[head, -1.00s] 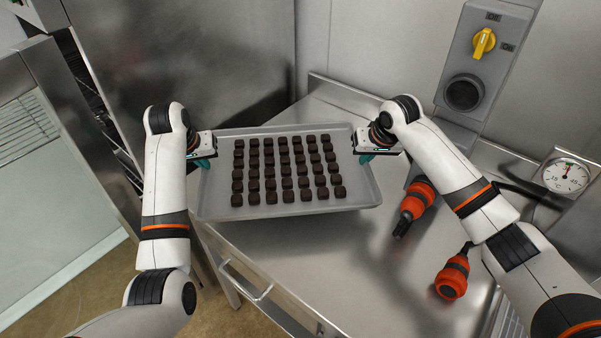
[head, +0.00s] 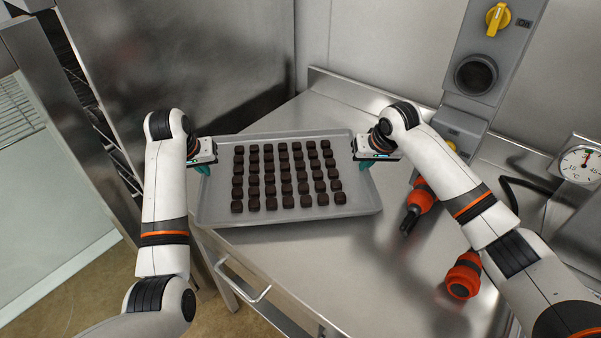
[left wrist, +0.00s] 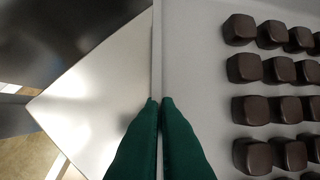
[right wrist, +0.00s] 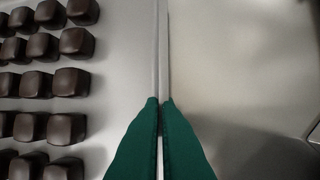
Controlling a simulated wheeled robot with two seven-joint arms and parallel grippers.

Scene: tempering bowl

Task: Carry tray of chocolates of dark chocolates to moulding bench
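The grey tray (head: 290,213) carries several rows of dark chocolates (head: 285,175) and is held between my two grippers. It looks roughly level, over or near the left part of the steel bench; I cannot tell whether it touches the bench. My left gripper (head: 203,168) is shut on the tray's left rim; its green fingers (left wrist: 160,105) pinch the rim in the left wrist view. My right gripper (head: 368,162) is shut on the right rim; its green fingers (right wrist: 160,105) pinch that rim in the right wrist view. The chocolates sit in order on the tray.
The steel bench (head: 350,270) has bare surface in front and to the right. Two orange-and-black tools (head: 424,197) (head: 463,277) lie at right. A gauge (head: 580,163) and a switch box with yellow knob (head: 497,18) stand behind. A steel cabinet (head: 190,60) stands at back left.

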